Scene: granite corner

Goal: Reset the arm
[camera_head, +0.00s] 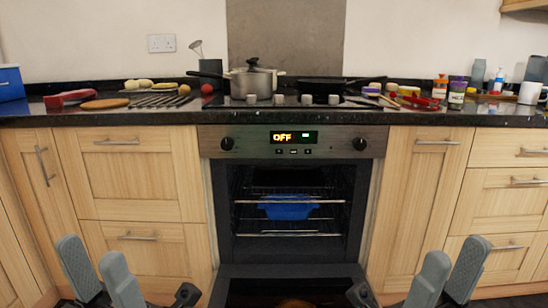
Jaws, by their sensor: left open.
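My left gripper (92,250) is at the lower left, its two grey fingers apart with nothing between them. My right gripper (456,250) is at the lower right, also with its grey fingers apart and empty. Both are in front of the lower cabinets, one on each side of the oven (292,140), and seem clear of everything. The oven door (250,290) is folded down open. A blue dish (288,208) sits on a rack inside the oven. The oven display reads OFF.
The dark counter (130,115) holds a lidded pot (252,82), a dark pan (320,87), a red object (70,97), a wooden board (105,104), and several bottles and jars at right. A blue box (10,84) stands far left. The space between my grippers is free above the lowered door.

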